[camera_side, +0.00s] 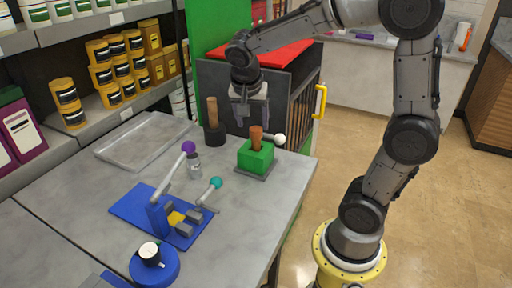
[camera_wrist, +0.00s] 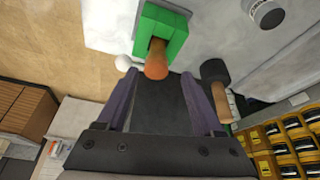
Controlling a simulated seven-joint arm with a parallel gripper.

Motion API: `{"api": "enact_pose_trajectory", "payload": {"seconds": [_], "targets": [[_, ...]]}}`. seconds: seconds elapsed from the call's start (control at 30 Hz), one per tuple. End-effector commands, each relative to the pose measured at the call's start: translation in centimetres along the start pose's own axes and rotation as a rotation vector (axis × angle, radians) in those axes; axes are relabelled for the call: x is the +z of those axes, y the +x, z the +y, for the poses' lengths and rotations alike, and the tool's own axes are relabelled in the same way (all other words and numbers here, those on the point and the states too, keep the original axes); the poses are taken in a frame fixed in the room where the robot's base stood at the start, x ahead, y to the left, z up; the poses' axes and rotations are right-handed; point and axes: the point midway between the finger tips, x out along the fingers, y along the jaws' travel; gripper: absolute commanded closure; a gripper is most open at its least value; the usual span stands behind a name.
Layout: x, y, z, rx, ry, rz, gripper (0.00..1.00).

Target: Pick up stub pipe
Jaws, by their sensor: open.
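No part is plainly marked as the stub pipe. The likeliest is a short orange-brown round piece (camera_side: 256,139) standing upright in a green block (camera_side: 255,158). It also shows in the wrist view (camera_wrist: 157,62), just beyond and between my fingers, apart from them. A small silver cylinder (camera_side: 194,165) standing on the table is another candidate. My gripper (camera_side: 240,118) points down, open and empty, above the back of the table, a little left of and above the green block. In the wrist view my gripper (camera_wrist: 160,88) shows both dark fingers spread apart with nothing between them.
A wooden handle (camera_side: 212,110) stands upright in a black base, close left of my gripper. A white ball knob (camera_side: 279,140) juts from the green block. A blue fixture (camera_side: 157,218) with levers, a blue round piece (camera_side: 154,268) and an empty tray (camera_side: 140,138) share the table.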

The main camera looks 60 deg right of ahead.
Motion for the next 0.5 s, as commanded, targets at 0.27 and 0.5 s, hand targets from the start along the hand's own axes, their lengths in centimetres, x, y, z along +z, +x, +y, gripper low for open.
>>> {"api": "enact_pose_trajectory", "payload": {"seconds": [0.27, 0.5], "targets": [[0.1, 2.6, 0.5, 0.005, 0.001, -0.003, 0.31], [0.0, 5.4, 0.6, 0.003, 0.0, -0.002, 0.31]]}}
